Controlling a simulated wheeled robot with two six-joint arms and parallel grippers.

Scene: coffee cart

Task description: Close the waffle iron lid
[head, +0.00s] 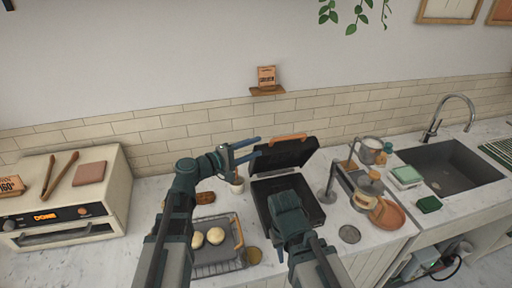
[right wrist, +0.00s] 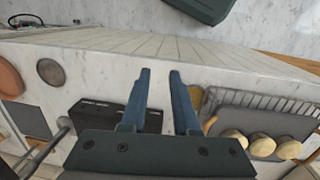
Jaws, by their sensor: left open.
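The black waffle iron stands on the counter with its lid (head: 288,153) raised and tilted back. An orange-brown handle (head: 288,139) runs along the lid's top edge. The dark base (head: 262,193) lies open below, partly hidden by my right arm. My left gripper (head: 259,146) is open and empty, its blue fingers pointing right at the lid's upper left corner; I cannot tell if they touch it. My right gripper (right wrist: 160,72) is open and empty above the counter's front, with its fingertips hidden in the head view. Part of the iron (right wrist: 112,115) shows in the right wrist view.
A cream oven (head: 115,190) stands far left. A small cup (head: 237,186) is beside the lid. Coffee gear (head: 365,190) stands close on the right, before the sink (head: 455,165).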

